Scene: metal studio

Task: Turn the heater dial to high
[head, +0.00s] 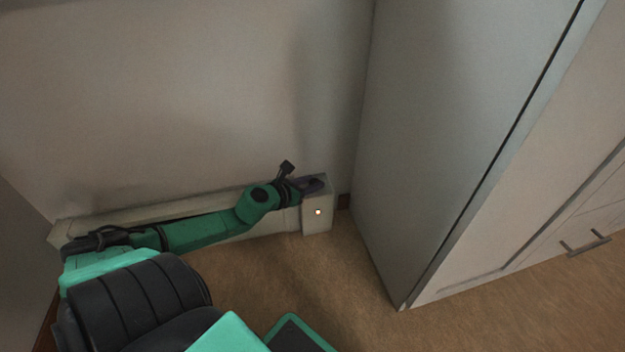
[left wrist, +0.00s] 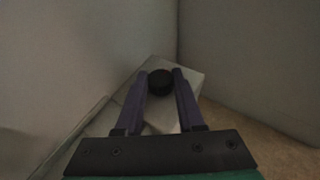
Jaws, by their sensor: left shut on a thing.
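The heater (head: 261,222) is a long, low, pale unit along the foot of the wall. Its box-like right end (head: 317,223) has a small lit spot on the front. My left gripper (head: 314,184) is over the top of that end, and its arm reaches across the heater from the left. In the left wrist view the black round dial (left wrist: 160,82) sits on the pale top between the two purple fingertips of my left gripper (left wrist: 161,78), which are shut on it. In the head view the gripper hides the dial. I cannot read any dial setting. My right gripper is not in view.
A tall grey cabinet (head: 440,130) with a bar handle (head: 585,243) stands close to the right of the heater. A plain wall (head: 180,90) rises behind the heater. Bare brown carpet (head: 290,275) lies in front.

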